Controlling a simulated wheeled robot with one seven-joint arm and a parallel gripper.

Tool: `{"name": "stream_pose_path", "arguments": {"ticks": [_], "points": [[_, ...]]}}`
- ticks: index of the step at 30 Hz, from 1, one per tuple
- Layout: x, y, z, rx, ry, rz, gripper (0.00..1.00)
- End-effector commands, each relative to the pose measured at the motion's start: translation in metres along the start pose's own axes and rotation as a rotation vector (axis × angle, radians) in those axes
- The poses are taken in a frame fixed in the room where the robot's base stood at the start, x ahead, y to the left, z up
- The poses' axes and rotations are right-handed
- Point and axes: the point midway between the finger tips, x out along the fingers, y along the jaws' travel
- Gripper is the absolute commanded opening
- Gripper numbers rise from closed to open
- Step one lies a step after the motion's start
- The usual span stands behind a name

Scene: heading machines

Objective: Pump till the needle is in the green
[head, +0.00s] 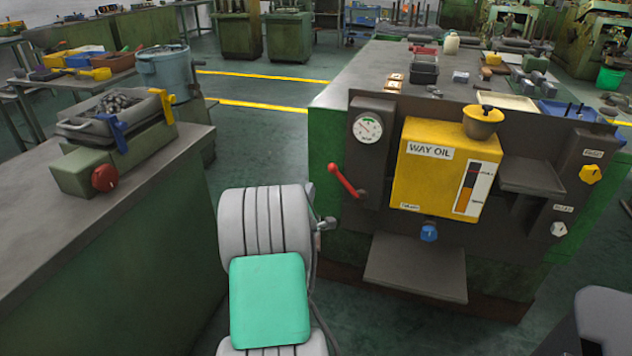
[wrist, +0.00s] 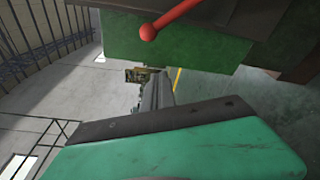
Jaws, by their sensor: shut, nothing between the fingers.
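The round white gauge (head: 368,128) is on the dark panel at the left of the oil unit. Its needle is too small to read against any green band. The red pump lever (head: 342,179) hangs below the gauge, slanting up to the left from its pivot. Its red rod and ball end also show at the top of the wrist view (wrist: 172,18). My gripper (head: 326,223) shows as a small metal end beside my grey arm, below and left of the lever and apart from it. It is shut and empty. My arm hides part of it.
The yellow WAY OIL tank (head: 445,170) is right of the lever, with a blue knob (head: 429,232) under it and a grey shelf (head: 417,268) below. A yellow knob (head: 590,174) is at far right. A workbench (head: 75,215) stands on the left.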

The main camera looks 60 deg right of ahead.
Motion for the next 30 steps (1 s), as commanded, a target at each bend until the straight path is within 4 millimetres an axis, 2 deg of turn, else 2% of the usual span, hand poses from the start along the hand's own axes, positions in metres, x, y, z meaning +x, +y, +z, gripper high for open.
{"name": "stream_pose_path", "arguments": {"ticks": [13, 15, 18, 23, 30], "points": [[0.093, -0.002, -0.002, 0.005, 0.002, -0.001, 0.0], [0.085, 0.002, 0.016, 0.006, -0.002, 0.0, 0.0], [0.08, 0.001, 0.028, 0.007, 0.001, -0.001, 0.0], [0.076, 0.001, 0.036, 0.006, 0.003, 0.0, 0.0], [0.076, 0.001, 0.035, 0.006, 0.004, 0.0, 0.0]]}}
